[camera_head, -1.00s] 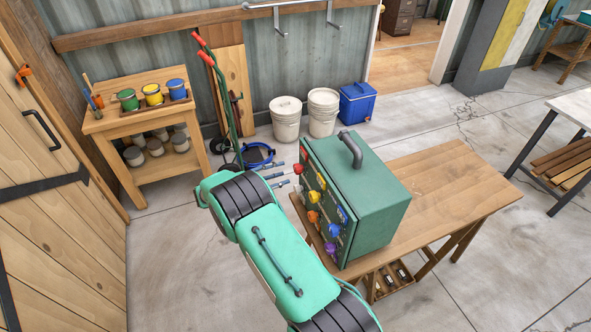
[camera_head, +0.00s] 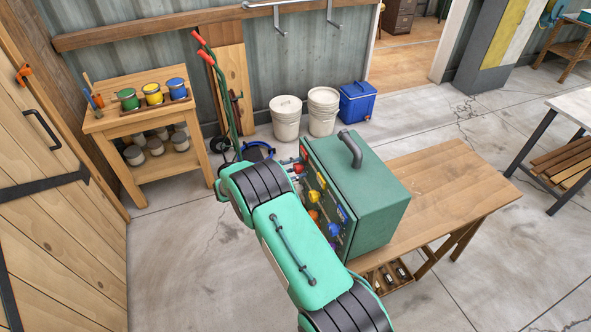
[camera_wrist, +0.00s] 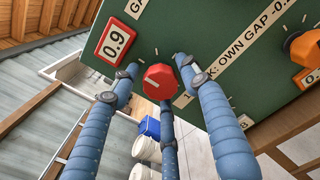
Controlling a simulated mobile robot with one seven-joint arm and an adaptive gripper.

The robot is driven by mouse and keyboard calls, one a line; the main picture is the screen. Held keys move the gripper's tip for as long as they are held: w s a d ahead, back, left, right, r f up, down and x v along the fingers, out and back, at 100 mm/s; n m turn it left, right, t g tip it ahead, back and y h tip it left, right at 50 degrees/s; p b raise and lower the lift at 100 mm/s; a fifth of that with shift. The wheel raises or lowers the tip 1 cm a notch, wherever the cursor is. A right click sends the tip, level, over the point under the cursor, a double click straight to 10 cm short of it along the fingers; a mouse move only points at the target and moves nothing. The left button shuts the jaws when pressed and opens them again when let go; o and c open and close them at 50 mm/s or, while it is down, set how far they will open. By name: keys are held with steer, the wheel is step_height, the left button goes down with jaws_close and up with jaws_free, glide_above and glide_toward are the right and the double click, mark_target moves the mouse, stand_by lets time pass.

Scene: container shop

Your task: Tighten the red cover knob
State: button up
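The red knob (camera_wrist: 158,82) sits on the dark green panel of a green box (camera_head: 370,190). It also shows small at the panel's upper left in the head view (camera_head: 299,168). A pale mark runs across its face. My gripper (camera_wrist: 154,76) has three blue-grey fingers spread around the knob, one left, one right and one below. The left finger stands apart from it. The right and lower fingertips are very close to it; I cannot tell if they touch. A red label reading 0.9 (camera_wrist: 114,42) is left of the knob.
The box stands on a wooden table (camera_head: 450,180). Yellow (camera_head: 313,195), orange (camera_head: 313,215) and blue (camera_head: 333,230) knobs line the same panel. White buckets (camera_head: 285,118) and a blue cooler (camera_head: 357,102) stand by the wall behind. Floor left of my arm is clear.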

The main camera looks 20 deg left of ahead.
steer(key=c, duration=0.8)
steer(key=shift+o, duration=0.2)
steer(key=shift+m+b, duration=0.3)
steer(key=shift+b, duration=0.2)
steer(key=m+b, duration=0.3)
steer(key=b, duration=0.1)
steer(key=shift+f, duration=0.2)
steer(key=m+b, duration=0.3)
steer(key=shift+r+m+b, duration=0.1)
steer(key=shift+m+b, duration=0.95)
steer(key=shift+m, duration=0.05)
steer(key=o, duration=1.2)
